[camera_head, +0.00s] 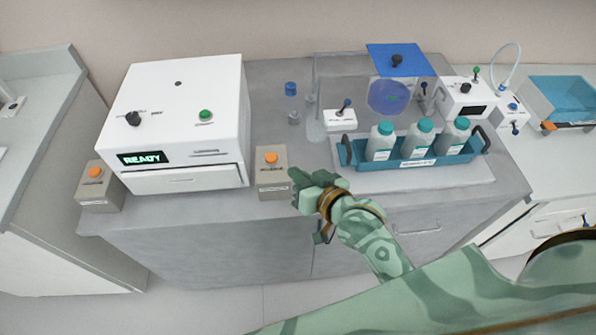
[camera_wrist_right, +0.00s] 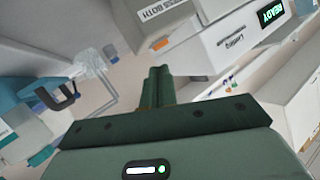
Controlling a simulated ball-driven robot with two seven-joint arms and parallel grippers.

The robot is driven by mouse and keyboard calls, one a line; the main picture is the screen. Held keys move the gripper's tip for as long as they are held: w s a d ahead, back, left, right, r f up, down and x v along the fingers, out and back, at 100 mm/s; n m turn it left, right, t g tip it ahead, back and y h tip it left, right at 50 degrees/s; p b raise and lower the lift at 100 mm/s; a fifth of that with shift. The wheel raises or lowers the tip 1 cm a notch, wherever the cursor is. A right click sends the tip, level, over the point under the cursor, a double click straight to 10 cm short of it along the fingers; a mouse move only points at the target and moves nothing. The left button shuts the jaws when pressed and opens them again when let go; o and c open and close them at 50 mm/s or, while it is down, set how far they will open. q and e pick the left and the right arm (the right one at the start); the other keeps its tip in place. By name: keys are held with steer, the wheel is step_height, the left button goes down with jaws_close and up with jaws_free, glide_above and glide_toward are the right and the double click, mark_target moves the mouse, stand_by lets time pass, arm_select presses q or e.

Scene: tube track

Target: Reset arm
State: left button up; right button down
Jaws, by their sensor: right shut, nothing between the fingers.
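My right gripper (camera_head: 300,182) is green and comes in from the lower right in the head view. Its fingers are at the front edge of the counter, beside a beige box with an orange button (camera_head: 272,175); I cannot tell whether they touch it. In the right wrist view my right gripper (camera_wrist_right: 157,88) has its two fingers together with nothing between them. My left gripper is in neither view.
A white machine (camera_head: 182,115) reading READY stands left, with another orange-button box (camera_head: 97,188) beside it. A blue rack (camera_head: 350,158) of three capped bottles sits right of my gripper. Behind it are a blue-topped device (camera_head: 402,60) and a small blue-capped vial (camera_head: 291,90).

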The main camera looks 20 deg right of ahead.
steer(key=s+d+r+n+g+h, duration=0.1)
steer(key=s+d+n+g+h, duration=0.7)
steer(key=s+d, duration=0.8)
steer(key=s+a+f+m+g+y+b, duration=0.1)
steer(key=s+a+f, duration=0.2)
steer(key=f, duration=1.2)
steer(key=s+a+f+g+y+b, duration=0.1)
steer(key=s+a+f+y, duration=0.15)
steer(key=f, duration=1.35)
steer(key=s+f+m+g, duration=0.1)
steer(key=s+f, duration=0.5)
steer(key=s, duration=0.3)
steer(key=s+f+m+g, duration=0.1)
steer(key=s+f+m, duration=0.1)
steer(key=s+f, duration=0.5)
steer(key=s, duration=0.2)
steer(key=shift+s+f+g, duration=0.15)
steer(key=shift+s+g, duration=0.15)
